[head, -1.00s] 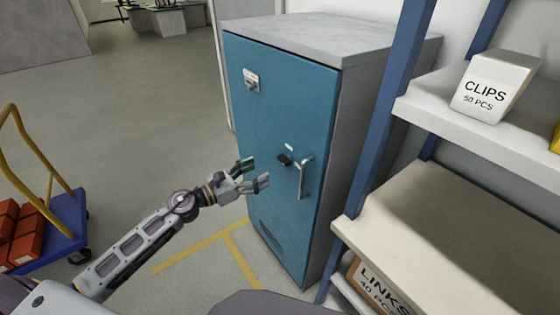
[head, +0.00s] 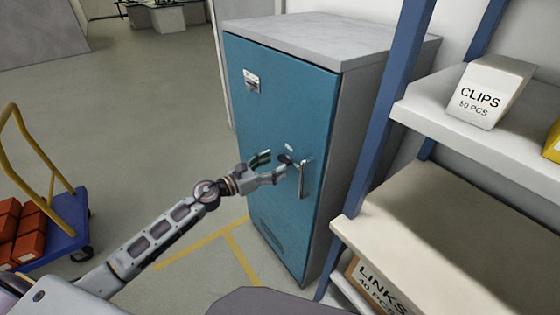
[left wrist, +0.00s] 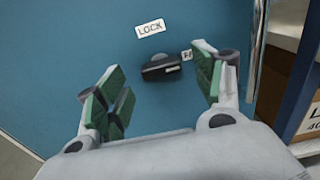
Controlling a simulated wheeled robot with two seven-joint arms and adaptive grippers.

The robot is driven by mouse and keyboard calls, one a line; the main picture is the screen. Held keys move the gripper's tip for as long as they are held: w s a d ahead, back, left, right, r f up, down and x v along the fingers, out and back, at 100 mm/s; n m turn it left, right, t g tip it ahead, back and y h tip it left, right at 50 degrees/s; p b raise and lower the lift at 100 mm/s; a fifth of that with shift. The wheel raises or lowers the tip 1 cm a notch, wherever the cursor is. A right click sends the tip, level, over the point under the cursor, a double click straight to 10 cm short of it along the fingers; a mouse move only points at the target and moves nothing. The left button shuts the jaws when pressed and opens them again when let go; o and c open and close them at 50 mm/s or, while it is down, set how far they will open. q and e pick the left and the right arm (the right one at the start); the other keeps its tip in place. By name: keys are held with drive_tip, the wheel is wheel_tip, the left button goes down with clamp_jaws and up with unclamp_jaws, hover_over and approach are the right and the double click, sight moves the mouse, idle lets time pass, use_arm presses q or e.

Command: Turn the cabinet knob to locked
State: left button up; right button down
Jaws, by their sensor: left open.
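A blue-doored grey cabinet (head: 275,135) stands in the middle of the head view, its door shut. Its black knob (head: 285,158) sits on the door left of the vertical metal handle (head: 302,178). In the left wrist view the knob (left wrist: 161,67) lies roughly crosswise, below a label reading LOCK (left wrist: 151,28). A second label (left wrist: 187,56) at its right is partly hidden by a finger. My left gripper (head: 272,165) is open just in front of the door. In the left wrist view its green-padded fingers stand either side of the knob, apart from it. My right gripper is not in view.
A shelf rack (head: 380,110) with a CLIPS box (head: 487,92) and a LINKS box (head: 375,290) stands close to the right of the cabinet. A blue cart (head: 62,222) with orange boxes is at the left. The floor between is clear.

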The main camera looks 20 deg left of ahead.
sight(281, 161)
use_arm(q)
drive_tip(key=shift+w+d, duration=0.4)
drive_tip(key=shift+w, duration=0.15)
drive_tip(key=shift+p+x, duration=0.3)
drive_tip(key=shift+x, duration=0.6)
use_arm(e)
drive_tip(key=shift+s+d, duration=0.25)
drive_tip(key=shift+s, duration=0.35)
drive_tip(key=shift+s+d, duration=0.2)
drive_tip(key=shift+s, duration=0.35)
use_arm(q)
drive_tip(key=shift+c, duration=0.3)
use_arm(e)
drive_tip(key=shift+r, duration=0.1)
use_arm(q)
drive_tip(key=c, duration=1)
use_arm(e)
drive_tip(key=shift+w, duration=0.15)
